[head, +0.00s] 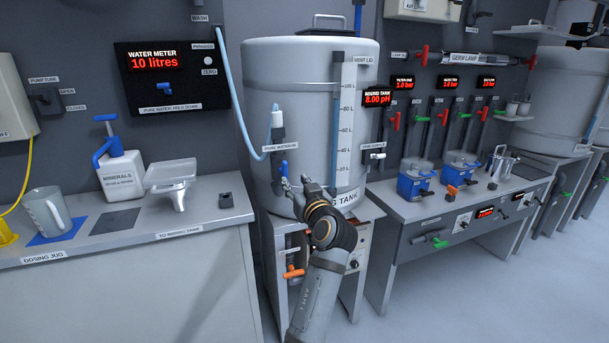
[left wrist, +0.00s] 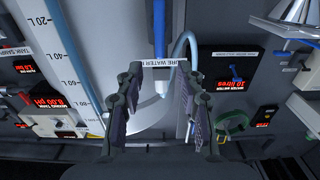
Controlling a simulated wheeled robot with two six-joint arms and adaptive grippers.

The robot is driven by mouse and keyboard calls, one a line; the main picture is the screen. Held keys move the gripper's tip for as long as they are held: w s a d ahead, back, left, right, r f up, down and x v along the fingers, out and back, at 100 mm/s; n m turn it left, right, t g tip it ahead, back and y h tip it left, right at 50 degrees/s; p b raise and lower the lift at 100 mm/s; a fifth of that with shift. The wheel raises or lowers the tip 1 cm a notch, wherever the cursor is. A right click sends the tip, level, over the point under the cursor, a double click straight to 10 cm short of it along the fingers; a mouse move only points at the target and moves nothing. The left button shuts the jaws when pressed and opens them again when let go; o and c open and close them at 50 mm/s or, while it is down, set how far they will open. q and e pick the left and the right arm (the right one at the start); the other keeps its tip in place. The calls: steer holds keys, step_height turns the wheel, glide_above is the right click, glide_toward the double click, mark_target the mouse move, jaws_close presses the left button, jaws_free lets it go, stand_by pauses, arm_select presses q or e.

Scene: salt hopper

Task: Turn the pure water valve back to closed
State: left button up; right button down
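The pure water valve is a blue lever (head: 283,169) on the front of the large grey mixing tank (head: 300,75), hanging downward below a small white label (head: 280,149). In the left wrist view, which looks upside down, the blue lever (left wrist: 159,28) runs from the top edge to the label (left wrist: 166,63). My left gripper (head: 296,184) is just below and right of the lever. In the wrist view its two fingers (left wrist: 160,100) stand wide apart with nothing held; the lever lies beyond them. I cannot tell whether a finger touches it. My right gripper is not in view.
A pale blue hose (head: 240,110) loops to the tank inlet. The water meter (head: 155,62) reads 10 litres. An orange lever (head: 293,272) sits low under the tank. A counter (head: 120,240) with a jug (head: 46,212) and minerals bottle (head: 120,172) stands left.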

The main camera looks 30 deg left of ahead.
mark_target(286, 170)
arm_select(q)
steer(key=p+x, duration=0.1)
steer(key=x, duration=0.9)
steer(key=shift+w+a+f+p, duration=0.1)
steer(key=shift+w+a+p, duration=0.1)
steer(key=shift+w+p, duration=0.15)
jaws_close()
